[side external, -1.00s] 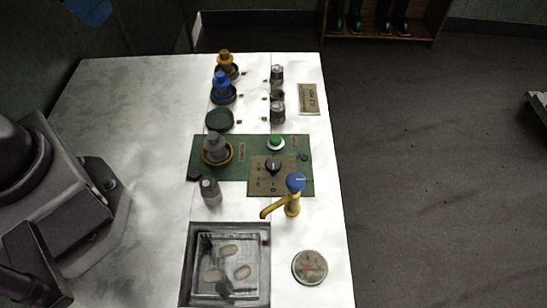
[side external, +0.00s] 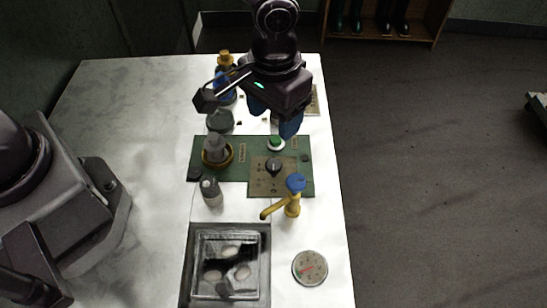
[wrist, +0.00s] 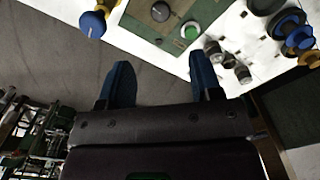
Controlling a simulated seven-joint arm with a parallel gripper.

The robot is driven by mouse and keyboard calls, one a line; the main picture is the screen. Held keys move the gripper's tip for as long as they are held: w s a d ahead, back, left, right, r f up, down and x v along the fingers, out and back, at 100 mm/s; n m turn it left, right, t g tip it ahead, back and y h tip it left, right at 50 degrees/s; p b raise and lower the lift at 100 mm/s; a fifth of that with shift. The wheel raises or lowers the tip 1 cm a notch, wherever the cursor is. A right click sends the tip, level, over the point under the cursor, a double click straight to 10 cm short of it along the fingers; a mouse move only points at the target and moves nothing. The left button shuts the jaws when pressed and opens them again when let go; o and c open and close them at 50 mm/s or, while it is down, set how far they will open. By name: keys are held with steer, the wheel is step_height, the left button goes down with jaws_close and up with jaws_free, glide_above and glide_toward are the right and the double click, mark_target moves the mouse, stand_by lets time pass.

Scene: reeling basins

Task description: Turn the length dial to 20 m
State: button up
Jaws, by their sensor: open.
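The length dial seems to be the dark round knob (side external: 273,166) on a tan plate (side external: 262,184) set in the green panel (side external: 236,171). It also shows in the wrist view as a dark knob (wrist: 160,11). Its pointer and markings are too small to read. My gripper (side external: 272,122) hangs over the far right part of the table, beyond the green button (side external: 277,143) and apart from the dial. In the wrist view its two blue fingers (wrist: 160,85) are spread with nothing between them.
A yellow tap with a blue top (side external: 293,194) stands close to the dial on the near side. A grey spool in a yellow ring (side external: 215,150) is left of it. A basin (side external: 187,270) and a round gauge (side external: 310,267) are nearer. Blue and yellow spools stand behind.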

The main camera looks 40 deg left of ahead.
mark_target(274, 164)
step_height(274, 164, down, 13)
steer(key=shift+r, duration=0.1)
stand_by(0.3)
steer(key=c, duration=0.9)
